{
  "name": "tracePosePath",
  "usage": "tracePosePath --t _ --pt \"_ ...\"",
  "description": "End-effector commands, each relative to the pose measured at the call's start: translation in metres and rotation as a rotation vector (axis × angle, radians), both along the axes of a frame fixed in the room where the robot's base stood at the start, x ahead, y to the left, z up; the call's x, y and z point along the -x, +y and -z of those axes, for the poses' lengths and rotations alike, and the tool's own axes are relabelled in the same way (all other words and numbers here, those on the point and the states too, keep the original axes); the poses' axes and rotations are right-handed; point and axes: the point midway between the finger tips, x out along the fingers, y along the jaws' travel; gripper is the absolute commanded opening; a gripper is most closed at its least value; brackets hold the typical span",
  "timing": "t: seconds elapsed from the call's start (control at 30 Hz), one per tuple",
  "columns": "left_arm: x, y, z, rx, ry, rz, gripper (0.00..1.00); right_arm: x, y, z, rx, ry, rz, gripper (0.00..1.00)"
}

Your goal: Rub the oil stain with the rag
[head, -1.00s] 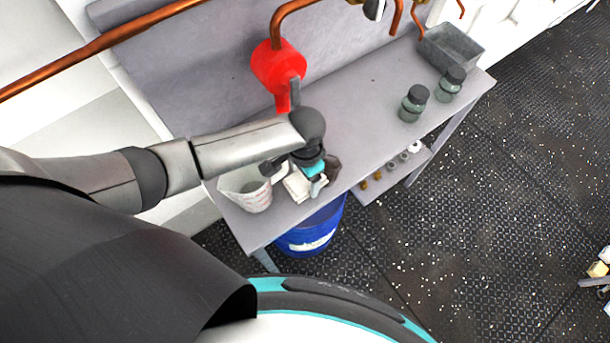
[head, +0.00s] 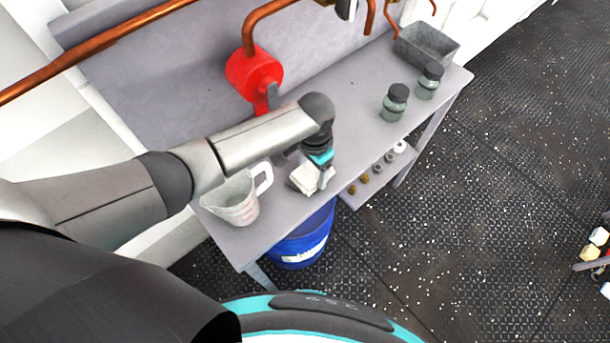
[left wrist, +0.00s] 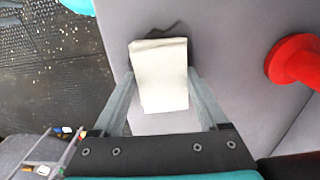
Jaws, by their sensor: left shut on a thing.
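The white folded rag (head: 303,180) lies at the front part of the grey bench, held in my left gripper (head: 320,178). In the left wrist view the rag (left wrist: 160,78) sits between the two fingers, which are shut on it. A dark edge of the oil stain (left wrist: 178,29) shows just beyond the rag's far end. The rest of the stain seems hidden under the rag. In the head view the stain is hidden by the rag and gripper. I cannot tell how firmly the rag presses on the bench. My right gripper is not in view.
A clear measuring jug (head: 232,205) stands just left of the rag. A red funnel-like object (head: 253,76) is behind my arm. Two dark-lidded jars (head: 395,103) and a grey metal tray (head: 427,53) stand at the far right. A blue bucket (head: 300,245) is below the bench (head: 345,125).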

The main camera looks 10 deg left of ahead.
Motion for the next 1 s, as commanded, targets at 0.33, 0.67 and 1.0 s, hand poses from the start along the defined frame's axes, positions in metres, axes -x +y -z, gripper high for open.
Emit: tracePosePath --t 0.33,0.67,1.0 --pt "-0.013 -0.011 0.002 0.002 -0.002 0.000 0.32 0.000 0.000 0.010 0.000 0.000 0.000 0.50" --pt "-0.035 -0.028 0.002 0.001 -0.001 0.001 0.32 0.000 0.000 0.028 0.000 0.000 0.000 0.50" --pt "-0.038 -0.030 0.001 -0.001 0.001 -0.001 0.32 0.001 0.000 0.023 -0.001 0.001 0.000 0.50"
